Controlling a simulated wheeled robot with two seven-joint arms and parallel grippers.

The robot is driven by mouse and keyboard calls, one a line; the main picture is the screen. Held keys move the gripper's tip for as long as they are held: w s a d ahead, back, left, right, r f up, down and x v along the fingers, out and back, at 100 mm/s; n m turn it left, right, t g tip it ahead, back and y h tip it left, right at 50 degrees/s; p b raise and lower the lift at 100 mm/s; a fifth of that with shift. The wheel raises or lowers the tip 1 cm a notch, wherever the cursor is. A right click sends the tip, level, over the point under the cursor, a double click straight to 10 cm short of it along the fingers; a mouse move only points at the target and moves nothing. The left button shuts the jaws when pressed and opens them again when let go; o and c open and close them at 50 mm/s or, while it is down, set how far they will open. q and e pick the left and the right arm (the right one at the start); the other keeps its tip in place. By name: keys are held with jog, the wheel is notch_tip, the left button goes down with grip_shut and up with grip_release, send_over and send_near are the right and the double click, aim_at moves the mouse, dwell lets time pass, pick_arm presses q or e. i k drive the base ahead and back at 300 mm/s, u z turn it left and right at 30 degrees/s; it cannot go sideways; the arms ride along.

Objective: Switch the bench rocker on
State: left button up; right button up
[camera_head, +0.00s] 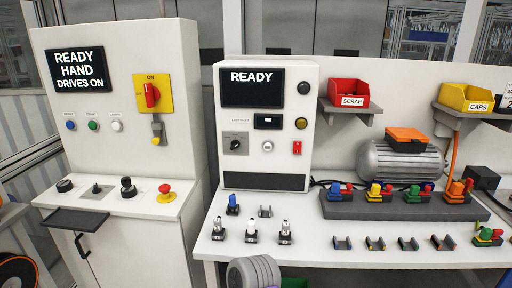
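The bench unit (212,100) is a white upright box on the right-hand bench, with a dark screen (252,88) reading READY. A small red rocker switch (297,147) sits at the lower right of its front panel. It is too small to tell which way the rocker is tipped. Nothing covers it. A black dial (236,144), a white button (267,146), a small display (268,121), and a yellow button (301,123) are on the same panel. Neither of my grippers shows in the head view.
A white cabinet at left has a screen (77,71) reading READY HAND DRIVES ON and a red rotary handle (151,95). Small connectors (251,232) stand on the bench (325,252) before the unit. A ribbed grey cylinder (254,272) shows at the bottom edge.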

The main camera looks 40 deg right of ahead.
aim_at(297, 145)
jog(key=u, duration=1.25)
jog(key=k, duration=1.4)
jog(key=z, duration=2.25)
jog(key=i, duration=1.15)
jog(key=k, duration=0.65)
